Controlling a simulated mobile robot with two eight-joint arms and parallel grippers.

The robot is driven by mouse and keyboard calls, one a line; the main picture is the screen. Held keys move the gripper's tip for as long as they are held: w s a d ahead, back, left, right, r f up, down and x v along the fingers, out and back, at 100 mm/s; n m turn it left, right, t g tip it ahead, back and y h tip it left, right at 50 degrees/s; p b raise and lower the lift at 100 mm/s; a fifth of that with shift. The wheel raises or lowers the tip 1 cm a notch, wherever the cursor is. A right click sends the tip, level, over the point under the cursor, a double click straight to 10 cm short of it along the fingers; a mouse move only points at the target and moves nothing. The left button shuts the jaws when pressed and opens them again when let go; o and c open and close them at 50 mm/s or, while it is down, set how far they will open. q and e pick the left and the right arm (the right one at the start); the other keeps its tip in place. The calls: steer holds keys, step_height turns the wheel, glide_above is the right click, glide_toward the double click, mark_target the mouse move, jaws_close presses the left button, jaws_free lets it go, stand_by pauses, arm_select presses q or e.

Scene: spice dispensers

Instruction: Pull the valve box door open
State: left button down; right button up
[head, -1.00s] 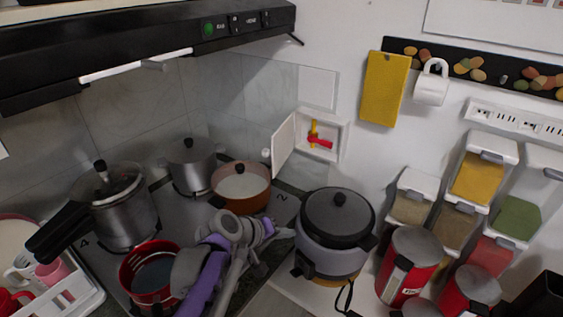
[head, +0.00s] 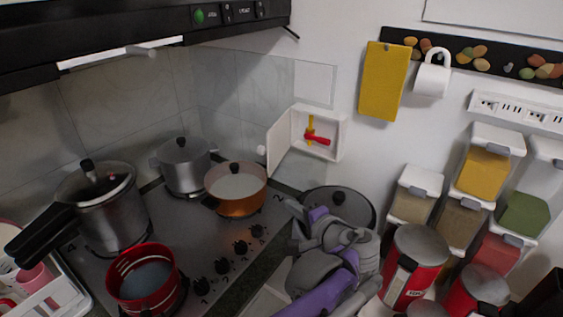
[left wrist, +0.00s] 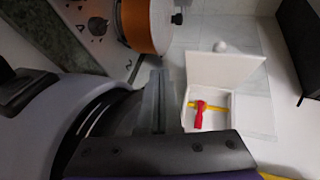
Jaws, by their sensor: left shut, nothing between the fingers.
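The white valve box (head: 341,137) is set in the wall at the back. Its door (head: 281,138) stands open, swung out to the left, with a round white knob (head: 261,150) at its outer edge. Inside are a red valve handle (head: 317,137) and a yellow pipe. In the left wrist view the open door (left wrist: 225,68) and the red handle (left wrist: 199,115) also show. My left gripper (head: 294,212) is shut and empty, below the box in the picture, in front of the grey cooker and apart from the door. My right gripper is not in view.
A grey cooker with a black lid (head: 352,199) is partly hidden behind my left arm. An orange pot (head: 236,199) and a steel pot (head: 184,170) stand on the stove to the left. Red canisters (head: 415,262) and spice dispensers (head: 485,170) are at the right.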

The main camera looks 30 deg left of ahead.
arm_select(q)
steer(key=d+r+t, duration=0.1)
steer(key=r, duration=0.1)
steer(key=w+d+r+m+t+y, duration=0.1)
steer(key=r, duration=0.1)
steer(key=w+d+r+t+y, duration=0.1)
steer(key=d+r, duration=0.1)
steer(key=shift+d+r+m, duration=0.1)
steer(key=shift+r+m, duration=0.1)
steer(key=shift+m, duration=0.2)
steer(key=shift+w+r, duration=0.2)
steer(key=shift+r, duration=0.05)
glide_toward(275, 151)
steer(key=w, duration=0.3)
steer(key=a, duration=0.3)
steer(key=shift+w+a+p, duration=0.25)
steer(key=shift+a+p, duration=0.1)
steer(key=shift+a, duration=0.5)
steer(key=shift+s, duration=0.1)
